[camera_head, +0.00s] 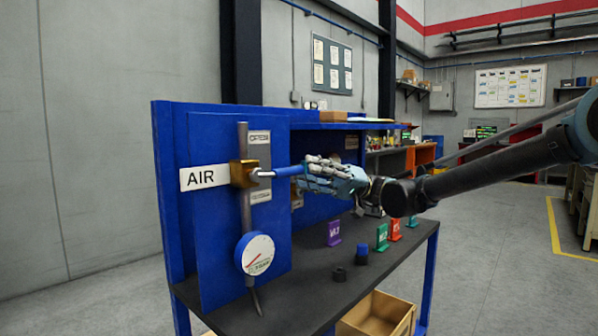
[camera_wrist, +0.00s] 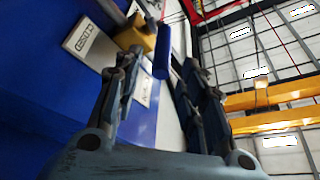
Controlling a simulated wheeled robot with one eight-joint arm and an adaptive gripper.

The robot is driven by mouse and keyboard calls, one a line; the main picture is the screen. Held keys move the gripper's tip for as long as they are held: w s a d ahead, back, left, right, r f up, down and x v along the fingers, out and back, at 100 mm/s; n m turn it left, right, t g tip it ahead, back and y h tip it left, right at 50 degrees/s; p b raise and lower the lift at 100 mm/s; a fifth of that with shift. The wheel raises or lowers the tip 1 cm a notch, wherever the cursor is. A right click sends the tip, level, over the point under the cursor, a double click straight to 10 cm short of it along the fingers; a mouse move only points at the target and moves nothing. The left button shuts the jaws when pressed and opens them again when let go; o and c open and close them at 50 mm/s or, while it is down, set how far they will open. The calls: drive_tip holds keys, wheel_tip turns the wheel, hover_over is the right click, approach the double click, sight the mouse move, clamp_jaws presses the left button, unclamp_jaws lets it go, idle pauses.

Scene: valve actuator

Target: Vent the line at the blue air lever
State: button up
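The blue air lever (camera_head: 283,171) sticks out level to the right from a brass valve body (camera_head: 243,173) on a grey pipe, beside a white AIR sign (camera_head: 204,177). My gripper (camera_head: 305,172) is at the lever's free end, reaching in from the right. In the wrist view the blue lever (camera_wrist: 162,52) lies between the two fingertips of my gripper (camera_wrist: 163,62). The fingers are apart, with a narrow gap showing on each side of the lever. The brass body (camera_wrist: 136,37) is beyond the fingertips. Contact with the lever cannot be made out.
A round white gauge (camera_head: 256,254) sits low on the pipe. The blue panel (camera_head: 215,235) stands close behind the lever.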

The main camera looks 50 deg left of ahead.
drive_tip(key=shift+v, duration=2.2)
drive_tip(key=w+d+f+m+t+y, duration=0.2)
drive_tip(key=w+d+f+m+t, duration=0.4)
drive_tip(key=d, duration=0.5)
drive_tip(key=w+d+f+m+t+y, duration=0.1)
drive_tip(key=w+d+f+m+t, duration=0.25)
drive_tip(key=w+d, duration=0.55)
drive_tip(key=w+d+f+m+t+y, duration=0.2)
drive_tip(key=w+d+f+m+t, duration=0.3)
drive_tip(key=d, duration=0.7)
drive_tip(key=s+d+f+m+t+h, duration=0.1)
drive_tip(key=d+f+m+t+h, duration=0.2)
drive_tip(key=d+f, duration=0.4)
drive_tip(key=s+d+f+m+t+h, duration=0.1)
drive_tip(key=d+f, duration=0.7)
drive_tip(key=d, duration=1.1)
drive_tip(key=s+d+f+m+t+h, duration=0.1)
drive_tip(key=d+f+m+t+h, duration=0.3)
drive_tip(key=d, duration=0.9)
wheel_tip(320, 180, down, 4)
drive_tip(key=shift+r+m+t+h, duration=0.2)
drive_tip(key=shift+m+t+h, duration=0.25)
drive_tip(key=shift+m, duration=0.3)
